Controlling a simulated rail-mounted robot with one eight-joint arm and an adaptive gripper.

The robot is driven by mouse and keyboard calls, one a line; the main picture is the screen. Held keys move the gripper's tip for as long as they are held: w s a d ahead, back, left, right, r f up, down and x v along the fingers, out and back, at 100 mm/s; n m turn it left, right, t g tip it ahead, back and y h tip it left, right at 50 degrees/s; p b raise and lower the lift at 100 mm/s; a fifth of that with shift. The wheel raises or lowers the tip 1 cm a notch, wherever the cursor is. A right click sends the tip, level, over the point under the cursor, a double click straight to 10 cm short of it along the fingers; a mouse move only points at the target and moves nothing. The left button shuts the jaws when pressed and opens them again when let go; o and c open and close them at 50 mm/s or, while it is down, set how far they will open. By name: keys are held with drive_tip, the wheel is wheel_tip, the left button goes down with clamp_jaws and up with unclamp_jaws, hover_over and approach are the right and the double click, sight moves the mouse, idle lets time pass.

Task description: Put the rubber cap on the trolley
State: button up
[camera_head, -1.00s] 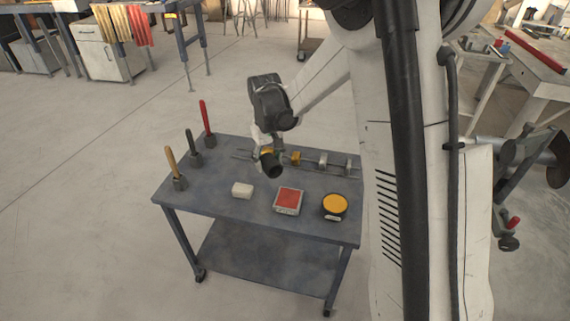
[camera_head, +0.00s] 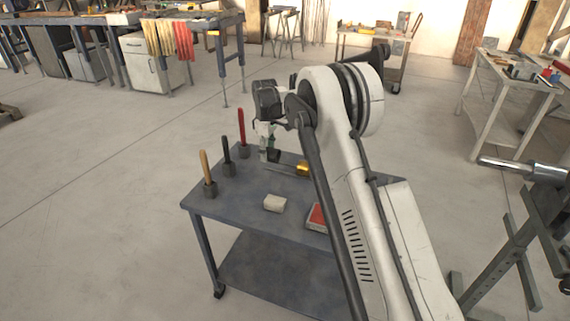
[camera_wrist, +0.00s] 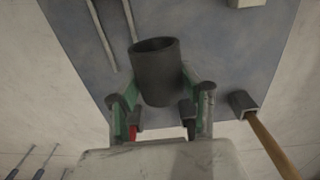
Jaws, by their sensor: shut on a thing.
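The rubber cap is a dark, open-ended hollow cylinder (camera_wrist: 157,75) in the wrist view. My gripper (camera_wrist: 160,100) is shut on it, with green-padded fingers on both sides and the open end facing away from the palm. In the head view my gripper (camera_head: 266,142) is over the back part of the blue-grey wheeled trolley (camera_head: 240,215), right of the red-handled tool, and the cap (camera_head: 274,155) is small and dark below it. The wrist view shows the trolley top (camera_wrist: 215,45) behind the cap. I cannot tell whether the cap touches the top.
Tools with tan (camera_head: 206,165), black (camera_head: 226,150) and red (camera_head: 242,125) handles stand along the trolley's left side. A pale block (camera_head: 274,203), a red-topped box (camera_head: 317,215) and a gold piece (camera_head: 302,168) lie on top. My arm hides the right side. The front left is clear.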

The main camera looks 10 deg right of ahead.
hover_over(276, 167)
drive_tip(key=f, duration=0.4)
drive_tip(key=shift+w, duration=0.2)
drive_tip(key=shift+f+b, duration=0.3)
drive_tip(key=shift+f, duration=1.7)
drive_tip(key=shift+f, duration=0.1)
drive_tip(key=shift+f, duration=0.1)
drive_tip(key=o, duration=0.8)
drive_tip(key=shift+o, duration=0.4)
